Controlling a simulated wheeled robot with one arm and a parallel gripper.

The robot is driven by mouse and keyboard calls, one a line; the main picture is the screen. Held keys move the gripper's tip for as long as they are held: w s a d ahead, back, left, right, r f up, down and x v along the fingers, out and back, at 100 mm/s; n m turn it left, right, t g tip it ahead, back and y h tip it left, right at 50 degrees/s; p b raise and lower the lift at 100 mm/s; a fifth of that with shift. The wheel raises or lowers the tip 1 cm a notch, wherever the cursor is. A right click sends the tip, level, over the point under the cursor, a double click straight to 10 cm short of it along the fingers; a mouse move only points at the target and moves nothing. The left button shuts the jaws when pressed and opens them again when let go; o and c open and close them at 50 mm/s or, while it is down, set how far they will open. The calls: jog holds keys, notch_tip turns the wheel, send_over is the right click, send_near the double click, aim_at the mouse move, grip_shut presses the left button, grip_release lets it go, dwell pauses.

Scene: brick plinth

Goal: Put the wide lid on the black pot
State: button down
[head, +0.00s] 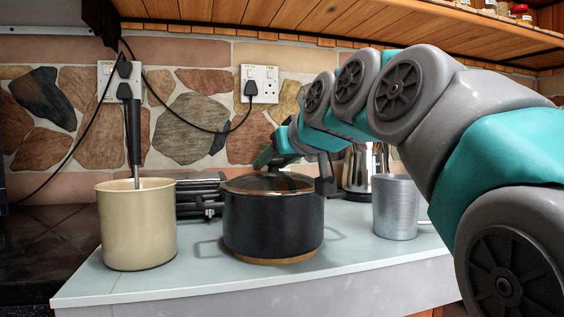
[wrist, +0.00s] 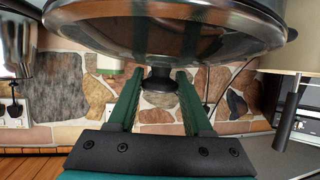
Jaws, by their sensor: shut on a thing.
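The black pot (head: 272,228) stands upright on the pale counter at the centre of the head view. The wide lid (head: 240,184), glassy with a metal rim, lies level over its mouth. From the head view I cannot tell whether its rim fully touches the pot all around. My gripper (head: 267,157) is at the top of the lid. In the wrist view, which is upside down, the lid (wrist: 165,38) fills the top, and its dark knob (wrist: 160,83) sits between the two green fingers of my gripper (wrist: 160,78). The knob is hidden in the head view.
A cream pot (head: 137,228) with an upright dark handle (head: 132,130) stands left. A metal cup (head: 396,208) and a kettle (head: 360,172) stand right. A dark grill-like appliance (head: 200,194) is behind. A wooden shelf (head: 330,22) hangs above; the counter front is clear.

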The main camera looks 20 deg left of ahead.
jog(key=shift+c, duration=1.2)
grip_release()
jog(key=shift+v, duration=3.9)
jog(key=shift+s+f, duration=0.1)
